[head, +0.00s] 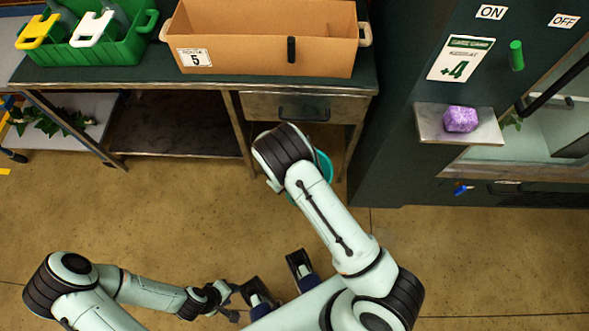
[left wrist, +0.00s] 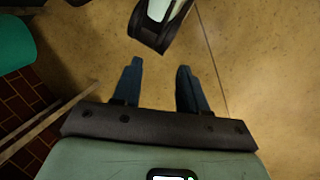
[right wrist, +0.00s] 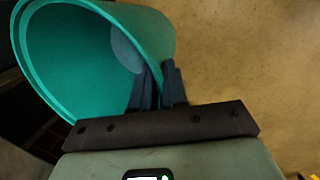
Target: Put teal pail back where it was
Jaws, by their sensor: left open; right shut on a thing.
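The teal pail (head: 325,167) shows in the head view as a sliver behind my right arm, below the table's drawer. In the right wrist view the pail (right wrist: 85,55) is large, its open mouth facing the camera and tilted; the visible inside looks empty. My right gripper (right wrist: 158,75) is shut on its rim, one finger inside and one outside. The head view hides this gripper behind the arm. My left gripper (head: 277,278) is open and empty over the floor, well apart from the pail. Its spread fingers (left wrist: 160,68) show in the left wrist view, with a teal surface at the upper left.
The dark table (head: 120,75) holds a green caddy (head: 110,45) and a cardboard-coloured bin (head: 265,45). Its drawer (head: 290,107) is above the pail. A dark cabinet at right has a shelf (head: 430,125) with a purple block (head: 460,119). The floor in front is clear.

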